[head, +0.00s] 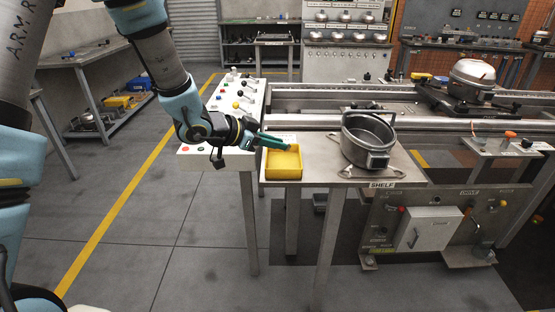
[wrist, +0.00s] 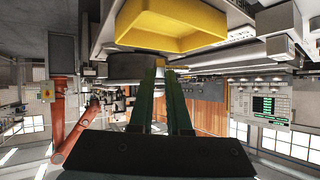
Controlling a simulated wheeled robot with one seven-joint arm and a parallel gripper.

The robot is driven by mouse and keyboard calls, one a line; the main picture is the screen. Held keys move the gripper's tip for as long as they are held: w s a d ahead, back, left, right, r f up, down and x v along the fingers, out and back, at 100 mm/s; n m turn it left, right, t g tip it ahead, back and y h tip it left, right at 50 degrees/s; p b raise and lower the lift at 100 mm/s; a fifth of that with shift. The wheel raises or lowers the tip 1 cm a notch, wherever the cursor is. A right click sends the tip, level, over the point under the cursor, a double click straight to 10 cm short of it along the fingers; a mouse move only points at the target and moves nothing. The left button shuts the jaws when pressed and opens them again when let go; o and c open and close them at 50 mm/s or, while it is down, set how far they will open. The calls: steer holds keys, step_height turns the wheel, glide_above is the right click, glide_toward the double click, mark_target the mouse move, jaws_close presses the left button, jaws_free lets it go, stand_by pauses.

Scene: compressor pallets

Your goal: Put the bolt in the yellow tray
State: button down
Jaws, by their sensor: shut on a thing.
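The yellow tray (head: 283,174) stands on the left end of the steel shelf table in the head view. It also shows large at the top of the wrist view (wrist: 180,44), which looks upside down. My gripper (head: 284,145) is at the tray's back left edge, a little above it, with its fingers pointing right over the tray. In the wrist view the two dark green fingers (wrist: 163,72) stand close together, with a narrow gap.
A round metal pot housing (head: 368,138) stands on the shelf table (head: 325,170) right of the tray. A panel with coloured knobs (head: 238,105) lies behind my gripper. A conveyor with a compressor (head: 472,78) runs at the right. The floor at the left is clear.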

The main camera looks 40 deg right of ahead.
steer(key=shift+f, duration=2.7)
steer(key=shift+f, duration=0.2)
steer(key=c, duration=0.9)
jaws_free()
steer(key=shift+r, duration=0.1)
steer(key=shift+a+r, duration=0.1)
steer(key=shift+r, duration=0.1)
steer(key=v, duration=1.1)
steer(key=shift+a+r+b, duration=0.15)
steer(key=shift+a+b, duration=0.15)
